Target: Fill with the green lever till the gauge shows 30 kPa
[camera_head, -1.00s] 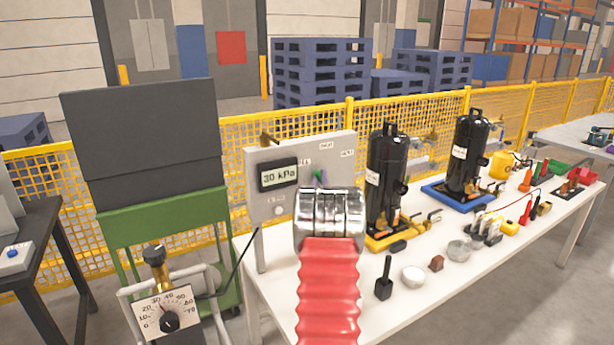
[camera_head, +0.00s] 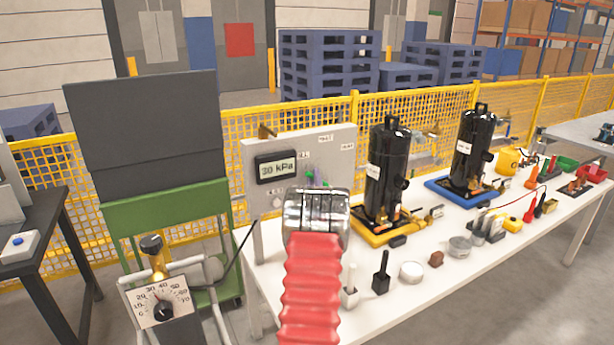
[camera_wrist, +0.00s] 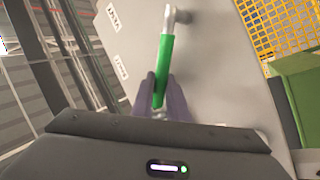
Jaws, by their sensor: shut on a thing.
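The gauge (camera_head: 277,168) on the upright grey panel (camera_head: 345,185) reads 30 kPa in the head view. The green lever (camera_wrist: 165,62) fills the middle of the wrist view, with a bare metal end at the top. My gripper (camera_wrist: 161,88) is shut on the lower part of its green sleeve, a finger on each side. In the head view my wrist and red arm cover the gripper and most of the lever; only small green bits show above the wrist.
Two black compressors (camera_head: 386,170) (camera_head: 471,150) stand on yellow and blue bases right of the panel. Small tools and cups lie along the table's front. A dial with a black knob (camera_head: 163,305) stands at the lower left. A yellow mesh fence runs behind.

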